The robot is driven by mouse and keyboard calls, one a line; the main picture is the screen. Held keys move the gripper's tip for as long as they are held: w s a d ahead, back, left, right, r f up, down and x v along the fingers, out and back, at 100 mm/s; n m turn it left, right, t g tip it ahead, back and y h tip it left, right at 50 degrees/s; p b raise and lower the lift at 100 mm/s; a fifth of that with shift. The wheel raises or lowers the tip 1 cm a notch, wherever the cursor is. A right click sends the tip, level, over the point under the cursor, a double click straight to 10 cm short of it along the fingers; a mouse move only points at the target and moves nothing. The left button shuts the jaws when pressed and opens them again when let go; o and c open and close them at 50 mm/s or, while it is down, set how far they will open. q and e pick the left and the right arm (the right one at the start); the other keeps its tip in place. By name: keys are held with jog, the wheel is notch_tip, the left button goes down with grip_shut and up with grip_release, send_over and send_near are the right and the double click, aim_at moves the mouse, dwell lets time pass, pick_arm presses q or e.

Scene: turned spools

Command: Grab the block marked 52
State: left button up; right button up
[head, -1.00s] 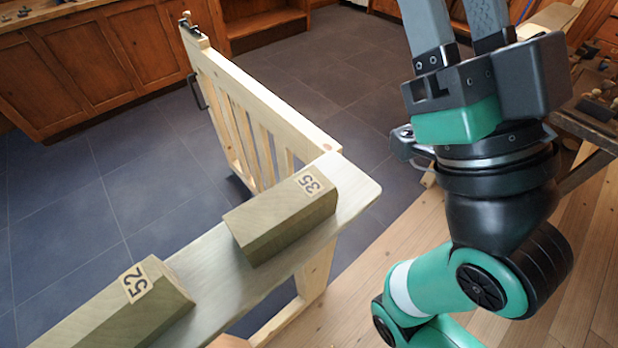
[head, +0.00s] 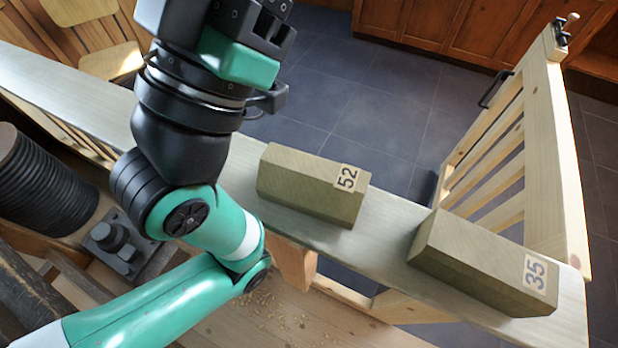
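The block marked 52 (head: 312,187) is an olive-brown wooden block lying on a long pale board, its pale number label at its right end. A similar block marked 35 (head: 482,263) lies further right on the same board, apart from it. My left arm comes in from the lower left. The body of my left gripper (head: 262,30) is at the top, above and left of block 52 and apart from it in the picture; its fingers are cut off by the top edge. My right gripper is out of view.
The pale board (head: 385,235) runs from upper left to lower right. A slatted wooden gate (head: 545,150) stands at the right behind it. A dark ribbed cylinder (head: 42,185) is at the left. Dark tiled floor (head: 380,100) lies open behind the blocks.

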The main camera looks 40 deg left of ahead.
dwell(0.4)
pick_arm(q)
jog(key=o, duration=0.8)
